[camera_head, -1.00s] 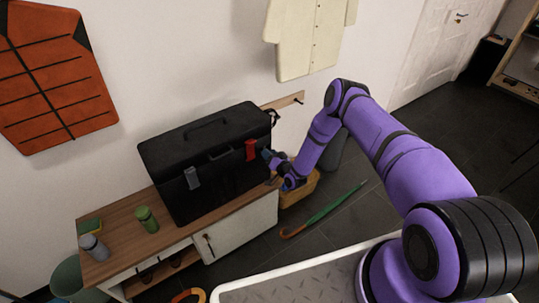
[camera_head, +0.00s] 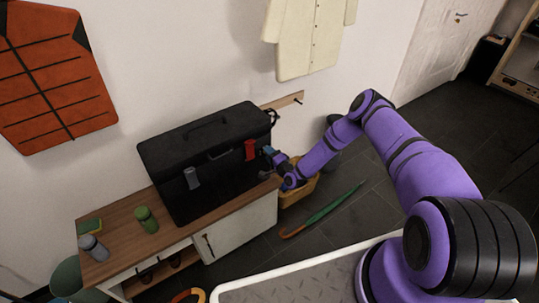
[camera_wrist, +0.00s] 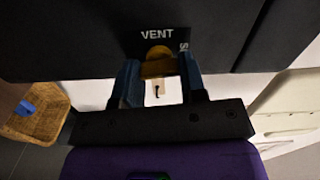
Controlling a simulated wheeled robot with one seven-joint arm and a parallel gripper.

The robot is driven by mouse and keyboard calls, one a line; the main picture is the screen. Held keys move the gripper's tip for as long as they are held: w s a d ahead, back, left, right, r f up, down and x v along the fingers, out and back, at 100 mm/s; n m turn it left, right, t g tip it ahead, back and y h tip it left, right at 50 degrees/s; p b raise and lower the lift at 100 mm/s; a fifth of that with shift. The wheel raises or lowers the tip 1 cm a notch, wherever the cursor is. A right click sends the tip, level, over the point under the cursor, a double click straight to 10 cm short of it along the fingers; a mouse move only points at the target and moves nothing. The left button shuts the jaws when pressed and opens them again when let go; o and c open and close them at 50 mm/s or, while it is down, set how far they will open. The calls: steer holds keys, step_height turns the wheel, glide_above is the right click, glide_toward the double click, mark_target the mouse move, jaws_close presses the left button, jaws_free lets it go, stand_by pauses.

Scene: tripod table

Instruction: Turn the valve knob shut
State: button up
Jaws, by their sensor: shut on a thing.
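The valve knob (camera_wrist: 157,52) is yellow-orange and sits on the dark side of the black case (camera_head: 212,168), just below a label reading VENT (camera_wrist: 157,34). My gripper (camera_wrist: 159,70) has its two blue fingers on either side of the knob, shut on it. In the head view my gripper (camera_head: 273,158) is at the right end of the case, and the knob is hidden there. The end of another marking, partly hidden, shows right of the knob in the wrist view.
The case stands on a wood-topped cabinet (camera_head: 128,214) with a green cup (camera_head: 146,219) and a grey cup (camera_head: 94,247). A yellow basket (camera_head: 302,190) is on the floor below my gripper. A green umbrella (camera_head: 325,209) lies right of it.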

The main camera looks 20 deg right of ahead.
steer(key=shift+m, duration=0.7)
steer(key=o, duration=0.9)
steer(key=v, duration=1.1)
